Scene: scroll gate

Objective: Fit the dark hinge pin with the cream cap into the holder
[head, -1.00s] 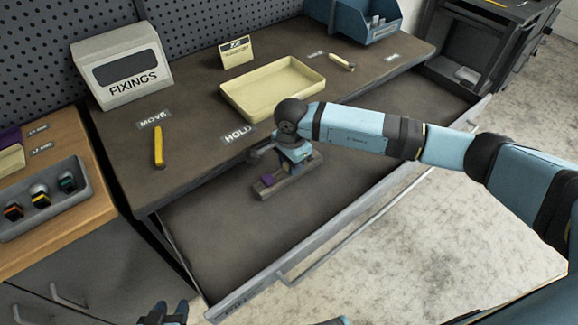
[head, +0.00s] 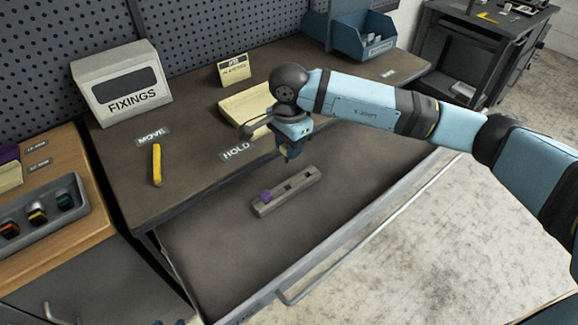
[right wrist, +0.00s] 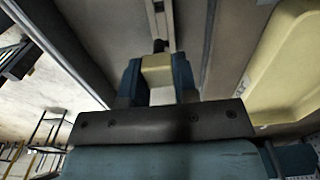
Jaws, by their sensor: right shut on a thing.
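The grey holder (head: 300,184) lies in the open drawer, with a purple piece (head: 266,196) in its left end and dark openings along the rest of its top. My right gripper (head: 291,152) is raised above and behind the holder, apart from it. In the right wrist view my right gripper (right wrist: 157,75) is shut on the cream cap (right wrist: 157,70) of the hinge pin. The dark pin end (right wrist: 160,46) sticks out beyond the fingers, towards a pale bar that looks like the holder (right wrist: 162,20). My left gripper is not in view.
A cream tray (head: 236,104) stands on the bench, partly behind my right arm. A yellow bar (head: 157,165) lies by the MOVE label, near the FIXINGS box (head: 122,88). The drawer floor (head: 215,245) around the holder is clear.

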